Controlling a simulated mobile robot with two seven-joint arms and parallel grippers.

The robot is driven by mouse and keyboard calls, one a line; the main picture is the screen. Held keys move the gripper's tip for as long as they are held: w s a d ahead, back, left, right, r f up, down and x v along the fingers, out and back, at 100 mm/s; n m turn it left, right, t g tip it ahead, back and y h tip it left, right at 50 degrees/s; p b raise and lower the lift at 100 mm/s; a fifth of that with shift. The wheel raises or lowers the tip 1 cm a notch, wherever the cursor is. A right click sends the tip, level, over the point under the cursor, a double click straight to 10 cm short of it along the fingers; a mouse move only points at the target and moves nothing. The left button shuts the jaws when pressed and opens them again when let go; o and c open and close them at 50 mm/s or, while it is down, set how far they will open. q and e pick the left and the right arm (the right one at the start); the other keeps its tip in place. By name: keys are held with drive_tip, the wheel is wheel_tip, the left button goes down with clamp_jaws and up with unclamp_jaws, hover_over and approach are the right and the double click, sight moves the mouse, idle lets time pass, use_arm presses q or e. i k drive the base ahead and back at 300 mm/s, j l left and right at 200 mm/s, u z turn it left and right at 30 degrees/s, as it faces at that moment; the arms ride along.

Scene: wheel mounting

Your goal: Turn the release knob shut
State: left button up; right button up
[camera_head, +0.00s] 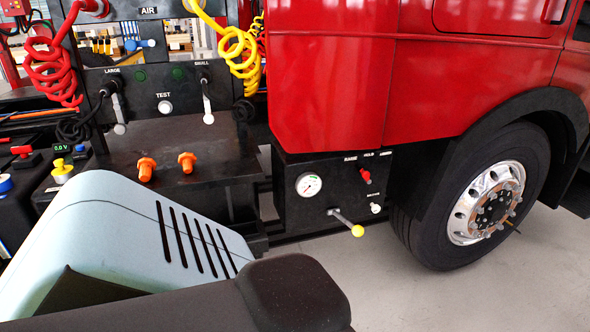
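A black control panel (332,212) hangs under the front of the red truck cab. It carries a white round gauge (309,185), a red knob (366,176) under the labels raise, hold and lower, and a small white knob (376,208) at the lower right. The white knob may be the release knob; its label is too small to read, and how far it is turned cannot be told. A lever with a yellow ball end (357,230) sticks out below the gauge. Neither of my grippers shows in the head view.
The truck wheel (485,204) stands to the right of the panel. A black bench (175,140) with two orange fittings (147,169) is at the left. Red and yellow coiled hoses hang above it. Pale blue and dark bodies, probably mine, fill the lower left. The floor (440,295) at lower right is clear.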

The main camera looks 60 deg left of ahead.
sight(375, 208)
drive_tip(key=u, duration=1.8)
drive_tip(key=i+l, duration=0.25)
drive_tip(key=l, duration=0.2)
drive_tip(key=i+l+u, duration=0.1)
drive_tip(key=i+l, duration=0.15)
drive_tip(key=l, duration=0.2)
drive_tip(key=i+l, duration=0.2)
drive_tip(key=l, duration=0.25)
drive_tip(key=i+l+u, duration=0.1)
drive_tip(key=i+l, duration=0.15)
drive_tip(key=l, duration=0.2)
drive_tip(key=i+l, duration=0.2)
drive_tip(key=l, duration=0.3)
drive_tip(key=i+l+u, duration=0.1)
drive_tip(key=i+l, duration=0.15)
drive_tip(key=l, duration=0.2)
drive_tip(key=i+l, duration=0.2)
drive_tip(key=l, duration=0.3)
drive_tip(key=i+l+u, duration=0.1)
drive_tip(key=l, duration=0.4)
drive_tip(key=i, duration=0.1)
